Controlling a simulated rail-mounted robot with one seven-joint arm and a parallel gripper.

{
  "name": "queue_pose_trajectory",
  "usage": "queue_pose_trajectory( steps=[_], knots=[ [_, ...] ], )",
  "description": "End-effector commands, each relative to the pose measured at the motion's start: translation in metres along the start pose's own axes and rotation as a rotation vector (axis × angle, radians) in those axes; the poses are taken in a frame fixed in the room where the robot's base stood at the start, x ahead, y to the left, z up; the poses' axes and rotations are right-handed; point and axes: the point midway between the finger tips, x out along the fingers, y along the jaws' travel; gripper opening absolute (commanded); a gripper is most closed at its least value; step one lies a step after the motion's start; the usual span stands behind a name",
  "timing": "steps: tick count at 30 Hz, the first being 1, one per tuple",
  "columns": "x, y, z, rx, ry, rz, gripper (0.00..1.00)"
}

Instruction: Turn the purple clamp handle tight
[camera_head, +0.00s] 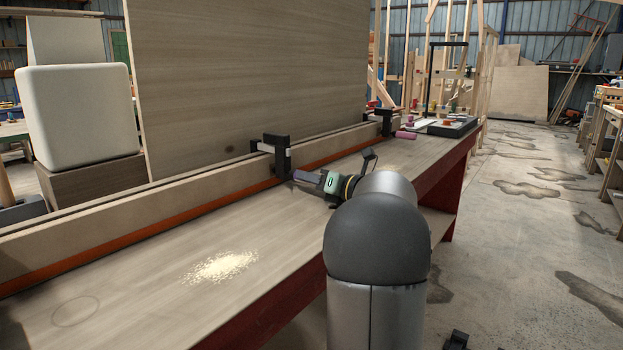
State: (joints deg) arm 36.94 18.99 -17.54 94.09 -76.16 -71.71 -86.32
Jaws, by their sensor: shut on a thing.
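A black clamp (281,158) grips the long wooden rail at the middle of the bench. My gripper (304,177) is at the end of my arm, just right of and below this clamp, pointing left toward it. A small dark purplish piece at the gripper's tip appears to be the clamp handle, and the jaws are shut on it. The fingers and the clamp's screw are small and partly hidden, so the handle's angle cannot be told. A second black clamp (386,121) sits farther along the rail, with a pinkish-purple cylinder (405,135) near it.
The wooden rail (190,195) with an orange strip runs along the bench (150,290), before a tall wooden panel (245,75). Sawdust (220,267) lies on the near bench top. A black-edged tray (452,127) stands at the far end. The floor at right is open.

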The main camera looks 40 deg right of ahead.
Motion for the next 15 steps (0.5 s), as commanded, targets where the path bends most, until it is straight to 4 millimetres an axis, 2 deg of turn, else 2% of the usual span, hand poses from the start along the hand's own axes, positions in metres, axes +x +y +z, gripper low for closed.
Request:
queue_pose_trajectory(
  steps=[5, 6, 8, 15],
  knots=[
    [-0.0008, -0.0007, -0.0008, 0.000, 0.001, -0.001, 0.03],
    [-0.0008, -0.0007, -0.0008, 0.000, 0.001, -0.001, 0.34],
    [-0.0008, -0.0007, -0.0008, 0.000, 0.001, -0.001, 0.48],
    [-0.0004, -0.0004, -0.0004, -0.001, 0.001, -0.001, 0.48]
  ],
)
